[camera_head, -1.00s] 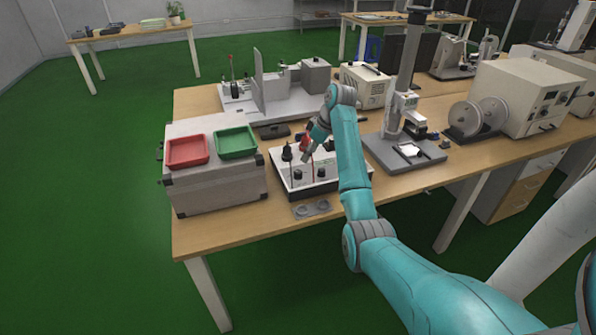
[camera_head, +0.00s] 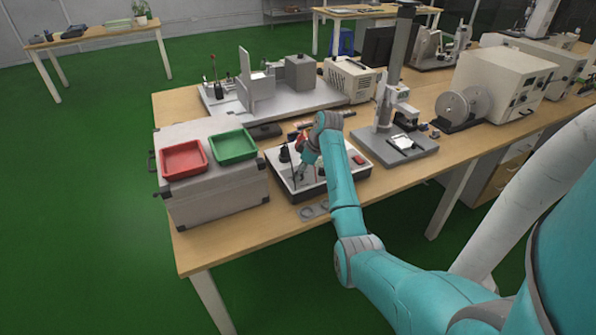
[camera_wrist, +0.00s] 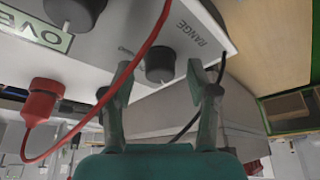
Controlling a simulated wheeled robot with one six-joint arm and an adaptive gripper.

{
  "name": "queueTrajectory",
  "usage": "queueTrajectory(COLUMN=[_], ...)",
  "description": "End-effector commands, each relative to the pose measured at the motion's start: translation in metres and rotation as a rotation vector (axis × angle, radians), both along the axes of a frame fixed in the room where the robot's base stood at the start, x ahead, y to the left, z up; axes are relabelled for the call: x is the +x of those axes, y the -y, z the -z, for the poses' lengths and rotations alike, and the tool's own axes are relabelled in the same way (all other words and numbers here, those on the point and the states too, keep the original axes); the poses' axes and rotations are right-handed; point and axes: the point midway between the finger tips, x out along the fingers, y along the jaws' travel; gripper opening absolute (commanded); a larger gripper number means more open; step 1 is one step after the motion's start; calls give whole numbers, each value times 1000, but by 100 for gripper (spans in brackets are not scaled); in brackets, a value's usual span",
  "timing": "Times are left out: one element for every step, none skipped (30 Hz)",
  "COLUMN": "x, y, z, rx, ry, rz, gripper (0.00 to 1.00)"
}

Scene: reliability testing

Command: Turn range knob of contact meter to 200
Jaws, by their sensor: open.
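The contact meter (camera_head: 285,179) is a white-topped box with dark sides on the wooden table, right of the grey case. In the wrist view its panel (camera_wrist: 120,40) fills the upper part, with "RANGE" lettering beside a dark round range knob (camera_wrist: 160,64). My gripper (camera_wrist: 160,75) is open, with one finger on each side of the range knob; I cannot tell whether either finger touches it. The knob's pointer and the scale values are not readable. In the head view my gripper (camera_head: 303,172) is over the meter, and my arm hides part of it.
A red plug with a red cable (camera_wrist: 42,102) and another dark knob (camera_wrist: 75,12) are near my left finger. A black cable (camera_wrist: 221,66) passes by the right finger. The grey case (camera_head: 215,193) carries a red tray (camera_head: 184,174) and a green tray (camera_head: 233,158).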

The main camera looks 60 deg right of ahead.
Motion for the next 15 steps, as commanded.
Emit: queueTrajectory(x=[0, 0, 0, 0, 0, 0, 0, 0, 0, 0, 0, 0, 0, 0, 0], y=[0, 0, 0, 0, 0, 0, 0, 0, 0, 0, 0, 0, 0, 0, 0], z=[0, 0, 0, 0, 0, 0, 0, 0, 0, 0, 0, 0, 0, 0, 0], rx=[0, 0, 0, 0, 0, 0, 0, 0, 0, 0, 0, 0, 0, 0, 0], ry=[0, 0, 0, 0, 0, 0, 0, 0, 0, 0, 0, 0, 0, 0, 0], rz=[0, 0, 0, 0, 0, 0, 0, 0, 0, 0, 0, 0, 1, 2, 7], gripper=[59, 56, 46, 39, 31, 21, 14, 6, 0, 0, 0, 0, 0, 0, 0])
